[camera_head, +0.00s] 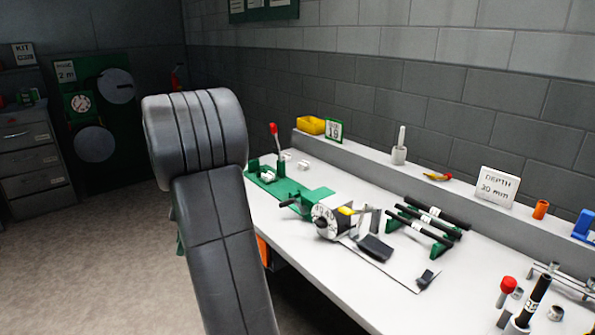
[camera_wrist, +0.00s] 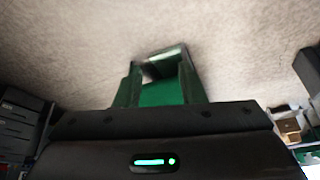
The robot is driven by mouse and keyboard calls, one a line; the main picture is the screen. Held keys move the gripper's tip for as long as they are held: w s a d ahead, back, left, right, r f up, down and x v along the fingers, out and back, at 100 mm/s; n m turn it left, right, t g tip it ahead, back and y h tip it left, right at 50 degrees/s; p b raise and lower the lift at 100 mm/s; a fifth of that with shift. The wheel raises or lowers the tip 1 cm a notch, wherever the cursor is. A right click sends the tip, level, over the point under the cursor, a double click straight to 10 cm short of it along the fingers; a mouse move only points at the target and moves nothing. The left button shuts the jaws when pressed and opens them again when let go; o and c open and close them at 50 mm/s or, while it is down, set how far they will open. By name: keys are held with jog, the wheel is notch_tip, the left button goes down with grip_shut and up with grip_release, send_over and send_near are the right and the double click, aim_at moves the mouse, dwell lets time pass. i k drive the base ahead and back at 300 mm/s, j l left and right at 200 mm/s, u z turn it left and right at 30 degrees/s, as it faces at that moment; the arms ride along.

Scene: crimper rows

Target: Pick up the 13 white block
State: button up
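Small white blocks sit at the far left end of the white bench, around the green lever press (camera_head: 280,190): one white block (camera_head: 303,165) is on the bench to the right of the red-knobbed lever, and another white block (camera_head: 268,175) is by the press's base. Their numbers are too small to read, so I cannot tell which is 13. My gripper (camera_wrist: 160,62) shows in the wrist view with its fingers apart, over the carpet, with no block seen between them. In the head view my arm hides it.
The bench (camera_head: 340,285) also holds a dial machine (camera_head: 333,216), black rods on a green rack (camera_head: 425,222) and a red-topped tool (camera_head: 507,286). A ledge behind carries a yellow bin (camera_head: 311,125) and a depth sign (camera_head: 497,186). Open carpet lies left of the bench.

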aim_at(270, 176)
jog(key=i+j+z, duration=0.8)
jog(key=j+z, duration=0.2)
jog(key=j, duration=0.2)
jog(key=i+j+z, duration=0.15)
jog(key=j+z, duration=0.15)
jog(key=j, duration=0.2)
jog(key=i+j+z, duration=0.1)
jog(key=j+z, duration=0.25)
jog(key=j, duration=0.2)
jog(key=j+z, duration=0.35)
jog(key=j, duration=0.2)
jog(key=j+z, duration=0.3)
jog(key=j, duration=0.25)
